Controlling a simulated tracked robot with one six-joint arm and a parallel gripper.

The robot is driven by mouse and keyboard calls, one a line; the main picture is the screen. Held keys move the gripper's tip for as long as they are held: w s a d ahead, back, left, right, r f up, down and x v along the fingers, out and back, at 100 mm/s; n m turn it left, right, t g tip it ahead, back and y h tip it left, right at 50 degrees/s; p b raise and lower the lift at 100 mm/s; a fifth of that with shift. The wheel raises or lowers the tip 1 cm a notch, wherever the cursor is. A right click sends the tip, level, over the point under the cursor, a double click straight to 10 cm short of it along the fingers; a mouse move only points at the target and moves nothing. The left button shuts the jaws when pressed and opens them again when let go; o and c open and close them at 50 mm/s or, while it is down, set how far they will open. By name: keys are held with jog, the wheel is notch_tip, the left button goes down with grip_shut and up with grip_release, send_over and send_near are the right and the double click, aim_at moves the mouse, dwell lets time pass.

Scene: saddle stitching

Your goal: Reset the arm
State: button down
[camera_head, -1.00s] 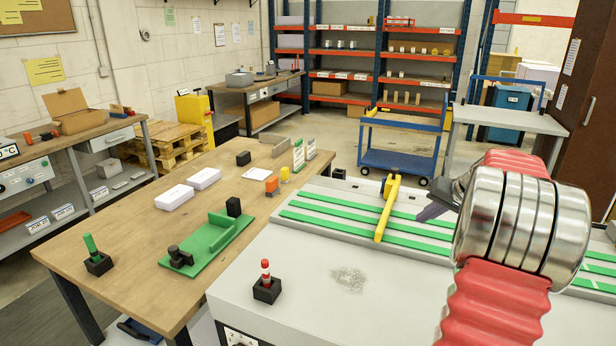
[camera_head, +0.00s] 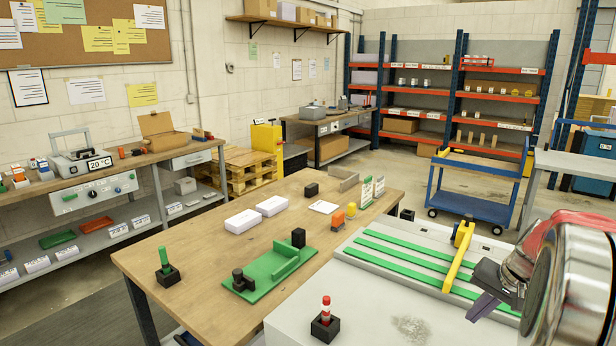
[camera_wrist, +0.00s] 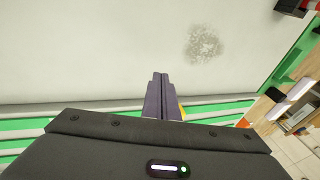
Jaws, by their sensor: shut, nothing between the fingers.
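My gripper (camera_head: 481,306) is at the right of the head view, low over the grey machine bed with green strips (camera_head: 396,260). Its dark fingers are shut together and empty; the wrist view shows them (camera_wrist: 161,80) side by side, pointing at the pale machine top (camera_wrist: 90,50). A yellow bar (camera_head: 458,258) lies across the green strips just left of my gripper in the head view. In the wrist view a sliver of yellow (camera_wrist: 182,111) shows beside the fingers. My arm's red and metal links fill the right edge of the head view.
A red-and-white tool in a black holder (camera_head: 325,325) stands on the machine's near corner. A blue cart (camera_head: 470,203) is behind.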

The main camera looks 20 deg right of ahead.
jog(key=s+a+r+n, duration=0.2)
jog(key=s+a+n, duration=0.1)
jog(key=a, duration=1)
jog(key=s+a+r+n+t, duration=0.1)
jog(key=s+a+n, duration=0.3)
jog(key=a, duration=0.9)
jog(key=s+a+r+n, duration=0.3)
jog(key=s+a, duration=0.1)
jog(key=a, duration=0.9)
jog(key=shift+r, duration=0.4)
